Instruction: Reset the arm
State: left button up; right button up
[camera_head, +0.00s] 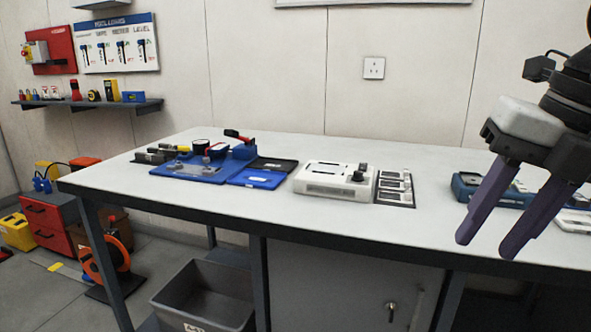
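My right gripper (482,245) is at the right of the head view, raised in front of the workbench (295,232). Its two purple fingers point down and to the left, with a gap between them and nothing held. The fingers cover part of a blue tray (463,186) at the bench's right end. My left gripper and arm do not show.
A blue fixture (198,168) with a red-handled clamp stands on the bench's left part. A white device (335,180) and a dark-framed card (396,187) lie mid-bench. A grey bin (205,296) stands below. The bench's front strip is clear.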

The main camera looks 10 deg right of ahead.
jog(key=w+a+f+m+t+y, duration=0.4)
jog(key=w+a+f+y, duration=0.2)
jog(key=f+y, duration=0.45)
notch_tip(320, 180, down, 18)
jog(key=d+m+t+h, duration=0.3)
jog(key=m+t+h, duration=0.35)
jog(key=m, duration=0.85)
jog(key=s+a+f+m+g+h, duration=0.1)
jog(key=s+a+f+m+g, duration=0.1)
jog(key=s+a+f+m, duration=0.55)
jog(key=s+a+f+m+g+h, duration=0.1)
jog(key=s+a+f+m+g, duration=0.1)
jog(key=s+a+f, duration=0.65)
pick_arm(q)
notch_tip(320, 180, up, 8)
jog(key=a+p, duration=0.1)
jog(key=p, duration=1.2)
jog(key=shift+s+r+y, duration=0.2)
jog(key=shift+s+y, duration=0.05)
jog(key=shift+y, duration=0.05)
pick_arm(e)
jog(key=w+d+r+h, duration=0.1)
jog(key=d+r, duration=0.3)
jog(key=r, duration=0.1)
jog(key=shift+d+g, duration=0.25)
jog(key=shift+g, duration=0.1)
jog(key=shift+r, duration=0.1)
